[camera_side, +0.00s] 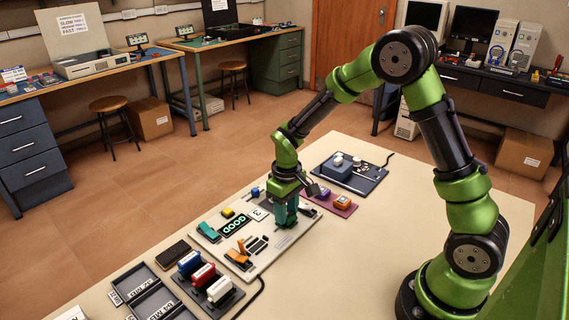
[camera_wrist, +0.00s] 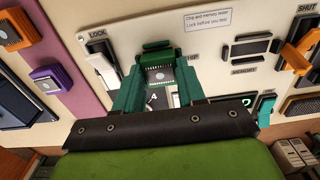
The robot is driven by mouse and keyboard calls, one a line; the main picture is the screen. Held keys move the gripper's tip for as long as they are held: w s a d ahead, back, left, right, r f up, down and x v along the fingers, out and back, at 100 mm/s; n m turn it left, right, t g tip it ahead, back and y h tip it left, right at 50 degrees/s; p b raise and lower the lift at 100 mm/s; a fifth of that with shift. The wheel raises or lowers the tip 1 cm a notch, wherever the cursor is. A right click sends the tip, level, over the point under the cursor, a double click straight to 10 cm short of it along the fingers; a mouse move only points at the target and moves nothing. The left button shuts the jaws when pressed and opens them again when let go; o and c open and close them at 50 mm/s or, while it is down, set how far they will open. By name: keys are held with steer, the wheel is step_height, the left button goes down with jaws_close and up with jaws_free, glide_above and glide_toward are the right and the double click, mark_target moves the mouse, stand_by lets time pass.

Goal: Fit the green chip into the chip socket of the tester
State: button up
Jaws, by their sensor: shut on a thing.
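My gripper (camera_wrist: 160,68) is shut on the green chip (camera_wrist: 160,76), which has a row of pins and a pale dot and sits between the teal fingers in the wrist view. The tester (camera_wrist: 215,25) is a pale panel under the fingers. The chip is over the area labelled as the chip place; the socket is largely hidden by chip and fingers, and I cannot tell whether the chip touches it. The white lock lever (camera_wrist: 103,68) stands left of the fingers. In the side view, my gripper (camera_side: 285,222) points down at the tester (camera_side: 262,262); the chip is hidden there.
The memory slots (camera_wrist: 251,47) and orange shut lever (camera_wrist: 297,55) lie to the right in the wrist view. A purple mat (camera_side: 318,208) with purple and orange pieces lies beside the tester. Red, white and blue pieces stand in a rack (camera_side: 226,301) in front.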

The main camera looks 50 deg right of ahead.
steer(key=shift+f, duration=0.25)
steer(key=o, duration=1)
steer(key=shift+o, duration=0.2)
steer(key=o, duration=0.3)
steer(key=shift+o, duration=0.2)
steer(key=shift+r, duration=0.15)
steer(key=shift+r, duration=3.65)
